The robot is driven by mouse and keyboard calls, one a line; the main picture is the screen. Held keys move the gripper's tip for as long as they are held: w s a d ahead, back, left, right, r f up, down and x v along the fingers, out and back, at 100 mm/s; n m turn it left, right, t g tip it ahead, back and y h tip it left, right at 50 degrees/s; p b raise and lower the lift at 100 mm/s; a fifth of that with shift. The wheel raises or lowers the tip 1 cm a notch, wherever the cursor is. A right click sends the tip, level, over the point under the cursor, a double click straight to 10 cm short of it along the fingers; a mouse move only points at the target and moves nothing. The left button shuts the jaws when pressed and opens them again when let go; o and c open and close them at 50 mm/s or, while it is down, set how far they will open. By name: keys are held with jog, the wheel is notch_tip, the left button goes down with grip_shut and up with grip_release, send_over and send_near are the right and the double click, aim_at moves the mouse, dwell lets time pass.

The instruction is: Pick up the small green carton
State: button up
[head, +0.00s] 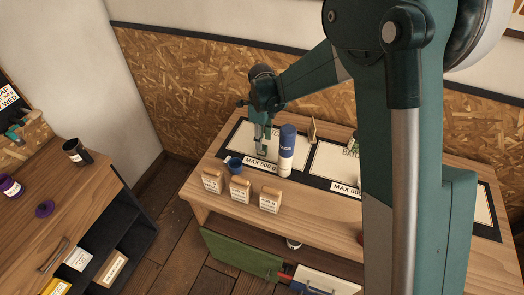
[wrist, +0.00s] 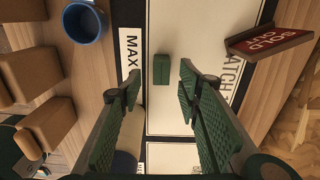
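The small green carton (wrist: 161,69) lies on the white panel of the mat (wrist: 186,30) in the wrist view, beside the black-bordered "MAX" label. My gripper (wrist: 160,80) is open, its two green ribbed fingers spread left and right, with the carton showing between the fingertips and apart from both. In the head view my gripper (head: 263,142) points down over the left panel of the table, just left of a blue and white cylinder (head: 287,152). I cannot make out the carton clearly there.
A blue cup (wrist: 84,22) and several tan labelled blocks (head: 240,189) stand along the table's front left. A red "SOLD OUT" sign (wrist: 268,42) stands to the right in the wrist view. A separate counter (head: 100,187) with a dark cup (head: 77,152) is at left.

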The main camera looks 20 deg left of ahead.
jog(key=shift+f, duration=0.1)
jog(key=shift+w+d+f, duration=0.1)
jog(key=shift+f, duration=2.4)
jog(key=c, duration=0.9)
